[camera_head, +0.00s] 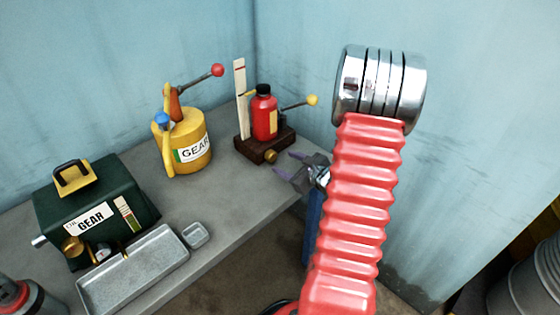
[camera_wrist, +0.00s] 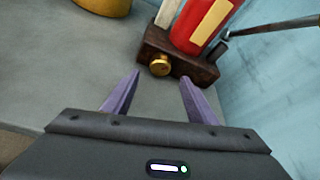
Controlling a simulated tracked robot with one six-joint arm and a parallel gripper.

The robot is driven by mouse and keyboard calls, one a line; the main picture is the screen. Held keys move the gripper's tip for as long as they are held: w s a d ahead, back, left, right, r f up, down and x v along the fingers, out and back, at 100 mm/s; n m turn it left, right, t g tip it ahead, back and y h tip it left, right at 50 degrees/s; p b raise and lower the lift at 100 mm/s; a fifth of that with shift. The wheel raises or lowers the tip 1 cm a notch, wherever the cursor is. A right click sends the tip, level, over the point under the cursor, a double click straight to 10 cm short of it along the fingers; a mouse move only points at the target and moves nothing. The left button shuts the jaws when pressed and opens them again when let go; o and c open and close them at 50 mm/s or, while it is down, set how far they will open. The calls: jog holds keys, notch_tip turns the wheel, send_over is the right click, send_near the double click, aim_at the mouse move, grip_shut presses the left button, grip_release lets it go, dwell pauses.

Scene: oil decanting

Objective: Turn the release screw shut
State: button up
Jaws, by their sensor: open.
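The release screw (camera_wrist: 160,66) is a small brass knob on the front of a dark wooden base (camera_wrist: 198,68). In the head view the screw (camera_head: 271,156) sits low on the base (camera_head: 250,146), under a red bottle (camera_head: 264,116). The bottle (camera_wrist: 196,22) also shows in the wrist view, cut off at the top. My gripper (camera_head: 284,166) is in front of the base, close to the screw. In the wrist view my gripper's two purple fingers (camera_wrist: 158,82) are spread apart, with the screw just beyond and between their tips. The fingers appear empty.
Left are a yellow oil can (camera_head: 188,142), a dark green gear box (camera_head: 100,205), a metal tray (camera_head: 135,272) and a small dish (camera_head: 195,234). Blue walls stand close behind.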

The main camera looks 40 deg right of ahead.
aim_at(274, 157)
jog(key=v, duration=0.7)
jog(key=shift+s, duration=0.1)
jog(key=shift+s+d+f, duration=0.15)
jog(key=shift+d, duration=1)
jog(key=shift+d+r+m+y, duration=0.25)
jog(key=shift+r+m+y, duration=0.05)
jog(key=shift+m+y, duration=0.4)
jog(key=shift+w+a+r+m+y, duration=0.1)
jog(key=shift+a+m+y, duration=0.1)
jog(key=shift+m, duration=0.2)
jog(key=shift+w+a+m+y, duration=0.1)
jog(key=shift+m+y, duration=0.1)
jog(key=shift+m, duration=0.2)
jog(key=shift+w, duration=0.1)
jog(key=x, duration=1.3)
jog(key=shift+w+f, duration=0.25)
jog(key=shift+f, duration=0.1)
